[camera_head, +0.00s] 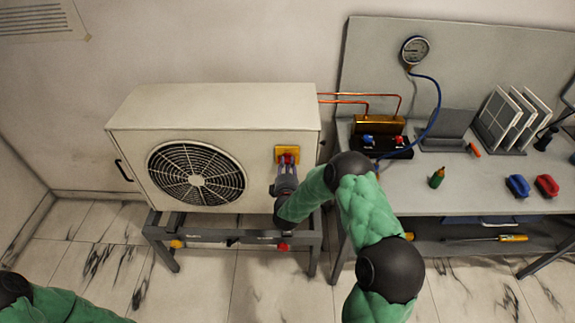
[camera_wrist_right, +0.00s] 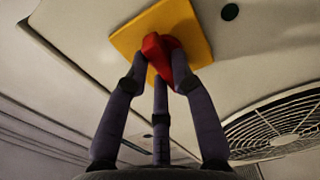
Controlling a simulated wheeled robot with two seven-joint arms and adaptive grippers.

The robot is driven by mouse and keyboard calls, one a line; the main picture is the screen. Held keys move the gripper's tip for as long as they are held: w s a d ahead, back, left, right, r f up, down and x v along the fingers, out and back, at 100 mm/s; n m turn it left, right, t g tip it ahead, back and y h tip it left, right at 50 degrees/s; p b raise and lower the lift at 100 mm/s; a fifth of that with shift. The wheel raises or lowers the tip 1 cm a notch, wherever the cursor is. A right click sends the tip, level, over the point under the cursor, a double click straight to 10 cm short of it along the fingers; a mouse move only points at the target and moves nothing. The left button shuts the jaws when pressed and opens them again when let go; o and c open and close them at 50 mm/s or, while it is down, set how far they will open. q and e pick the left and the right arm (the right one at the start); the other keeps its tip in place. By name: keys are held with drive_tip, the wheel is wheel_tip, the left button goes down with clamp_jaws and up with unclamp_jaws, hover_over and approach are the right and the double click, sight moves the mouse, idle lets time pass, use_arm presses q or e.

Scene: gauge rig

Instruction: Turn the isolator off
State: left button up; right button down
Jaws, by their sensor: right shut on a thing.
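The isolator is a red knob on a yellow plate (camera_head: 288,150) on the front of the white outdoor unit (camera_head: 215,100), right of its fan grille. My right gripper (camera_head: 287,168) is at the knob, its fingers pointing up at it. In the right wrist view the yellow plate (camera_wrist_right: 140,32) fills the top middle, and the red knob (camera_wrist_right: 158,50) sits between the dark fingers of my right gripper (camera_wrist_right: 162,68). The fingers are shut on the knob, which looks tilted in that picture and is partly hidden. My left gripper is not in view; only part of my left arm shows at the lower left.
The unit stands on a grey metal frame (camera_head: 205,236). Right of it is a grey workbench (camera_head: 470,200) with a gauge (camera_head: 414,50), a blue hose (camera_head: 432,120), a manifold with blue and red knobs, a green bottle (camera_head: 437,177) and blue (camera_head: 518,185) and red (camera_head: 547,185) items. Copper pipes join unit and bench.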

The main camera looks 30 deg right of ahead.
drive_tip(key=c, duration=1)
unclamp_jaws()
drive_tip(key=shift+c, duration=0.2)
drive_tip(key=v, duration=1.2)
drive_tip(key=shift+f, duration=0.1)
drive_tip(key=s+a+f+m+g+y, duration=0.3)
drive_tip(key=a+f+y, duration=0.25)
drive_tip(key=f, duration=0.25)
drive_tip(key=s+a+f+m+g+y, duration=0.2)
drive_tip(key=a+f+m+g+y, duration=0.15)
drive_tip(key=a+f, duration=0.45)
drive_tip(key=s+a+f+m+g+y, duration=0.2)
drive_tip(key=s+a+f+m+g, duration=0.1)
drive_tip(key=s, duration=0.6)
drive_tip(key=s+a+f+m+g+y, duration=0.2)
drive_tip(key=s+a+f+m+g, duration=0.1)
drive_tip(key=s, duration=0.6)
drive_tip(key=a+m+g, duration=0.1)
drive_tip(key=a+g, duration=0.1)
drive_tip(key=shift+s+a+f+m+y, duration=0.3)
drive_tip(key=shift+s+a+f+m, duration=0.05)
drive_tip(key=shift+s+a+f, duration=0.05)
